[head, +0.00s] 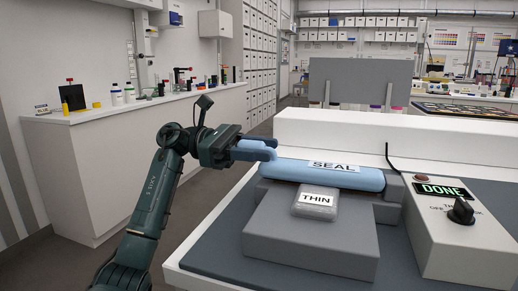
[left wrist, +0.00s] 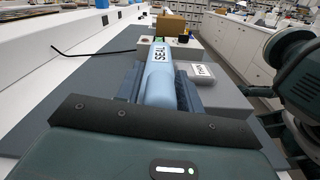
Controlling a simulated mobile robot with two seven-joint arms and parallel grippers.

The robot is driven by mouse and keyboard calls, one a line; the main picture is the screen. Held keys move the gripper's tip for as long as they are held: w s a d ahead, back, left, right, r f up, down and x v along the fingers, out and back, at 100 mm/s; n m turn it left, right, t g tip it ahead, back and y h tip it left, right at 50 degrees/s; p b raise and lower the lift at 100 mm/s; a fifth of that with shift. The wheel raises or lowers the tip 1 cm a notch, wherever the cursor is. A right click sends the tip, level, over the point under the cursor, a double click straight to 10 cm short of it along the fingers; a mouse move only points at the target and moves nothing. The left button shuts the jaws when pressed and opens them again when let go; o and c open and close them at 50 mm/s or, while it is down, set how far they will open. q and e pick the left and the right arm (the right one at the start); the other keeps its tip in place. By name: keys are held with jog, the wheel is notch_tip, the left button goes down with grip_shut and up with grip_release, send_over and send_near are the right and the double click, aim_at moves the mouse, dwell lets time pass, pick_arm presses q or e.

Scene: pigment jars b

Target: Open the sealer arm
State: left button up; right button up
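The sealer arm is a light blue bar labelled SEAL (head: 330,173). It lies low and level across the grey sealer base (head: 310,236). A grey pouch labelled THIN (head: 317,203) sticks out from under it at the front. My left gripper (head: 270,149) is at the bar's left end, with its blue-grey fingers apart. In the left wrist view the bar (left wrist: 160,75) runs forward between the fingers of the gripper (left wrist: 158,88). I cannot tell whether they touch it. The THIN pouch (left wrist: 201,71) lies to its right there. My right gripper is not in view.
A control box (head: 465,240) with a black knob and a green DONE display stands right of the base. A white raised ledge (head: 400,140) runs behind the bar. A grey panel (head: 360,80) stands farther back. A white counter (head: 140,140) with jars is at the left, across open floor.

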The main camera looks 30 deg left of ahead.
pick_arm(q)
grip_shut()
jog(key=shift+r, duration=0.1)
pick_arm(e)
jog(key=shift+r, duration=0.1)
